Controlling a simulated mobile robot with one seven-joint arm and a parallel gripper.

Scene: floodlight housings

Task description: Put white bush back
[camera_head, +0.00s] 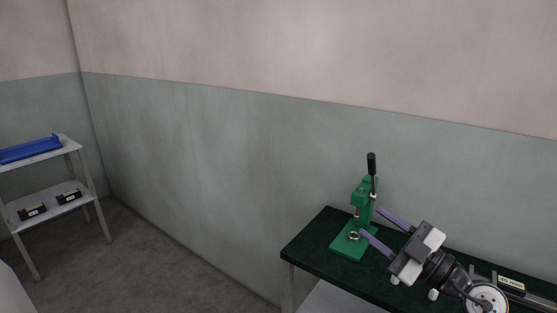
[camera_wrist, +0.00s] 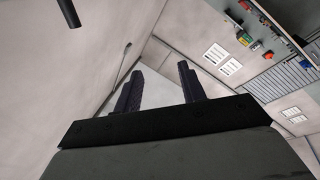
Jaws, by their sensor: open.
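My gripper (camera_head: 371,223), with two purple fingers, is at the green press (camera_head: 363,205) on the bench. Its fingers are spread apart, pointing up and left toward the press column. In the wrist view the fingers (camera_wrist: 160,84) stand apart with nothing between them. A small pale ring (camera_head: 354,236) sits on the press base, just left of the lower fingertip; I cannot tell whether it is the white bush. Small white pieces show below my gripper (camera_head: 394,281) and beside my wrist (camera_head: 433,294); I cannot tell whether either is a bush.
The dark green bench top (camera_head: 315,244) has clear room left of the press. A labelled strip (camera_head: 511,283) lies at the bench's right, partly behind my arm. A grey shelf (camera_head: 48,194) at far left holds a blue tray (camera_head: 30,150) and two dark boxes. A wall stands behind.

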